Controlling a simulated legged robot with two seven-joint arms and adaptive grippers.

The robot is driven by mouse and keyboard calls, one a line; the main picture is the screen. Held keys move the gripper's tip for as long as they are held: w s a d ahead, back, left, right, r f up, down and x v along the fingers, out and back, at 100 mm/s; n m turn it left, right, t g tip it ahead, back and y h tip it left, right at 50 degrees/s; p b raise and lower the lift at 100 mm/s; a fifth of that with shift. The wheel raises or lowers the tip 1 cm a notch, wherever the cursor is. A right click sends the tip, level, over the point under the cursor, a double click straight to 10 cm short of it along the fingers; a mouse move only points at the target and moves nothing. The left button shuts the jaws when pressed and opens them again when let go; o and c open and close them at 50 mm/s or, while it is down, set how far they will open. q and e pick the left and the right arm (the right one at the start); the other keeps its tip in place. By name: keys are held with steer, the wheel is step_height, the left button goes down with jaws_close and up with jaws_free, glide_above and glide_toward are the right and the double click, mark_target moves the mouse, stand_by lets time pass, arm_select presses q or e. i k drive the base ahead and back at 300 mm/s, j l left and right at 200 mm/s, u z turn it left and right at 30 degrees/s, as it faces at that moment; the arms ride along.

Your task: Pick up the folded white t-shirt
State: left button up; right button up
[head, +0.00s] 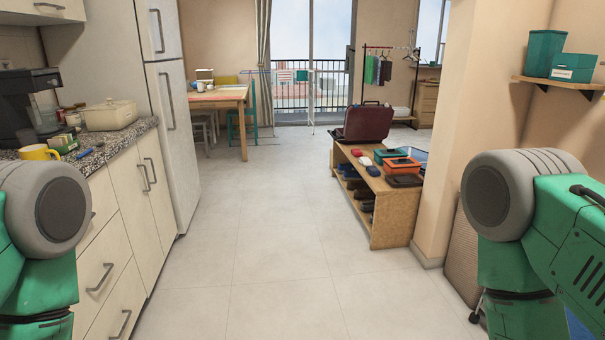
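I cannot make out a folded white t-shirt for certain in the head view. A drying rack (312,72) with a few small cloths stands far off by the balcony door. A clothes rail (386,66) with dark and green garments hangs to its right. Only the upper parts of my two green arms show, at the left and right edges. Both of my grippers are out of view.
A kitchen counter (100,150) and a fridge (165,100) line the left. A wooden shoe bench (395,205) with a dark red suitcase (366,122) stands right of centre, beside a wall corner. A wooden table (218,98) is farther back. The tiled floor (270,240) between is clear.

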mark_target(365, 161)
steer(key=i, duration=5.85)
steer(key=i+z, duration=0.4)
steer(key=i+j+z, duration=0.15)
steer(key=z, duration=0.2)
steer(key=i+j+z, duration=0.25)
steer(key=z, duration=0.15)
steer(key=i+z, duration=0.1)
steer(key=z, duration=2.7)
